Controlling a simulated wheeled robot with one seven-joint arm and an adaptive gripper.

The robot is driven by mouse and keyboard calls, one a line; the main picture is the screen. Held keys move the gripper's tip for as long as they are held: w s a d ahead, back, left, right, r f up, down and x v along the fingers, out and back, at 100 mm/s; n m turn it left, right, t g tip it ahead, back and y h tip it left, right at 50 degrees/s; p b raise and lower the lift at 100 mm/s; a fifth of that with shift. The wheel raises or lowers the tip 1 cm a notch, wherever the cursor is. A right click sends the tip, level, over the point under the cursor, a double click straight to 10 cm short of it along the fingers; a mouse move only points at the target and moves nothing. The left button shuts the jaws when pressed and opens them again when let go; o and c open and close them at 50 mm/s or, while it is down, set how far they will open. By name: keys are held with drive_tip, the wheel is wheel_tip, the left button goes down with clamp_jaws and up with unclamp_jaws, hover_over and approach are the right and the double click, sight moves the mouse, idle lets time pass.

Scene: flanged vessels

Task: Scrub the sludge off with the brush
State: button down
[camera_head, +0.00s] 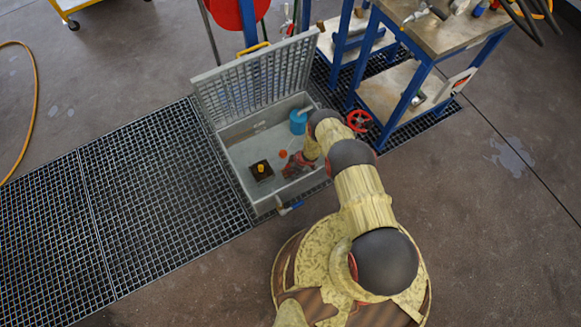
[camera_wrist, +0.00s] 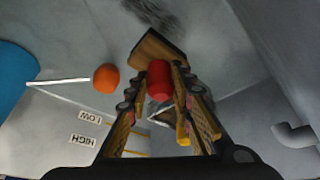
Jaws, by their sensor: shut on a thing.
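The brush (camera_wrist: 158,80), with a red handle and a wooden block, is in my gripper (camera_wrist: 168,95). The fingers lie on both sides of the red handle. The brush block points to the top of the wrist view, and its bristles are hidden. A dark streaky smear (camera_wrist: 155,12), seemingly the sludge, lies on the grey surface just beyond the block. I cannot tell whether the brush touches it. In the head view my gripper (camera_head: 298,165) is down inside the open grey pit (camera_head: 232,160), and the brush is hard to make out there.
The pit's grated lid (camera_head: 258,82) stands open at the back. Inside are a blue cylinder (camera_head: 298,122), an orange ball (camera_head: 282,154) on a rod, and a dark block (camera_head: 262,172) with a yellow top. LOW and HIGH labels (camera_wrist: 85,128) mark one wall. A pipe (camera_wrist: 294,133) juts out right.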

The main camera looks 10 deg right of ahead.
sight(285, 177)
drive_tip(key=shift+g, duration=0.3)
drive_tip(key=s, duration=0.1)
drive_tip(key=s+a+f, duration=0.1)
drive_tip(key=s, duration=0.1)
drive_tip(key=shift+s+a+f, duration=0.15)
drive_tip(key=shift+s+f, duration=0.15)
drive_tip(key=shift+s, duration=0.1)
drive_tip(key=shift+w+d+b, duration=0.2)
drive_tip(key=shift+d+b, duration=0.5)
drive_tip(key=shift+b, duration=0.1)
drive_tip(key=shift+w+d+r, duration=0.1)
drive_tip(key=shift+d, duration=0.5)
drive_tip(key=shift+w+d+b, duration=0.2)
drive_tip(key=shift+d+b, duration=0.3)
drive_tip(key=shift+b, duration=0.15)
drive_tip(key=shift+w+d+b, duration=0.15)
drive_tip(key=shift+d+b, duration=0.35)
drive_tip(key=shift+b, duration=0.1)
drive_tip(key=w+d+r, duration=0.1)
drive_tip(key=w+d, duration=0.4)
drive_tip(key=d, duration=0.5)
drive_tip(key=shift+d+r, duration=0.35)
drive_tip(key=shift+r, duration=0.05)
